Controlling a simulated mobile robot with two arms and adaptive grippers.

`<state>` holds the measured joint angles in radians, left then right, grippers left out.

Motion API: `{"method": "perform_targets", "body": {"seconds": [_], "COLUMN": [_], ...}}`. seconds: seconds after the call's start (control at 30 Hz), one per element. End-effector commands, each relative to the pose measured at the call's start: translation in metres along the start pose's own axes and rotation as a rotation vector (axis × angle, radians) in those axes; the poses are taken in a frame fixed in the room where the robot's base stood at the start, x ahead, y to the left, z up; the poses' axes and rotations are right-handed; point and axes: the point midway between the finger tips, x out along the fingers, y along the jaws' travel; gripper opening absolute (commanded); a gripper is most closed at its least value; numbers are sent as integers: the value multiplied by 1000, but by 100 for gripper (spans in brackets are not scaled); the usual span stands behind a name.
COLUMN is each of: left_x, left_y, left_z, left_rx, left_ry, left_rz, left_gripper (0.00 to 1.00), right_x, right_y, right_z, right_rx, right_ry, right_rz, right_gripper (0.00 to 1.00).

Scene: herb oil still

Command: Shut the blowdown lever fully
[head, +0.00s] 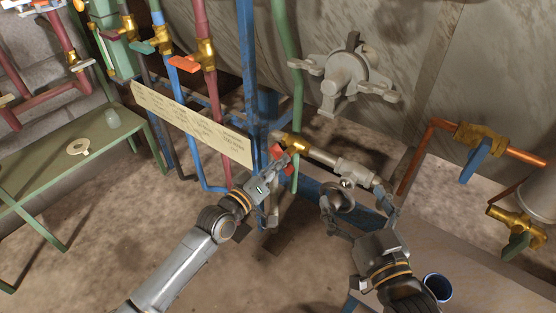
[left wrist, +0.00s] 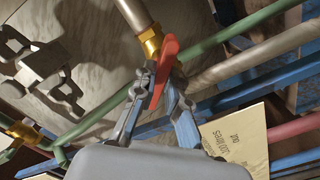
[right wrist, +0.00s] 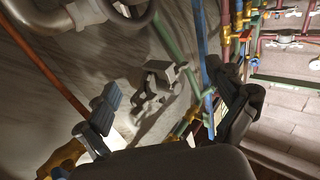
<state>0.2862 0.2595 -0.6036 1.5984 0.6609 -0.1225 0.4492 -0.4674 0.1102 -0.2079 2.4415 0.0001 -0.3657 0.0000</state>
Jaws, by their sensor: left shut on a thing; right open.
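The blowdown lever (head: 277,152) is red and sits on a brass valve (head: 294,141) at the left end of a grey pipe, by the blue post. In the left wrist view the red lever (left wrist: 167,58) stands between the fingertips, beside the brass valve body (left wrist: 151,40). My left gripper (head: 276,168) is shut on this lever; its fingers hide part of it. My right gripper (head: 359,198) is open and empty, near a grey handwheel valve (head: 339,200) on the same pipe run. In the right wrist view its fingers (right wrist: 165,98) are spread wide with nothing between them.
A cream sign board (head: 190,124) hangs left of the left gripper. A grey clamped hatch (head: 344,76) is on the tank behind. A blue-handled valve (head: 476,158) stands at right, and a blue cup (head: 437,288) at lower right. A green table (head: 40,165) is at left.

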Motion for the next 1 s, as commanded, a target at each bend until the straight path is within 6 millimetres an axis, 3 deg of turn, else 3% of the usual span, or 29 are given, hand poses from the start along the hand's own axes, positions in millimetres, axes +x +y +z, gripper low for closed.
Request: {"method": "perform_targets", "body": {"seconds": [0.27, 0.5, 0.7, 1.0], "left_x": [0, 0, -1, -1], "left_y": [0, 0, 0, -1], "left_z": [0, 0, 1, 2], "left_rx": [263, 476, 619, 744], "left_ry": [-6, -6, -6, -6], "left_rz": [-3, -2, -2, -2], "left_gripper": [0, 0, 0, 0], "right_x": [-20, -60, -97, -133], "right_y": [9, 17, 21, 24], "right_z": [58, 106, 131, 148], "right_rx": [-4, -3, 1, 7], "right_ry": [-350, -666, -879, -1064], "right_rz": [21, 41, 54, 66], "right_gripper": [94, 94, 94, 94]}}
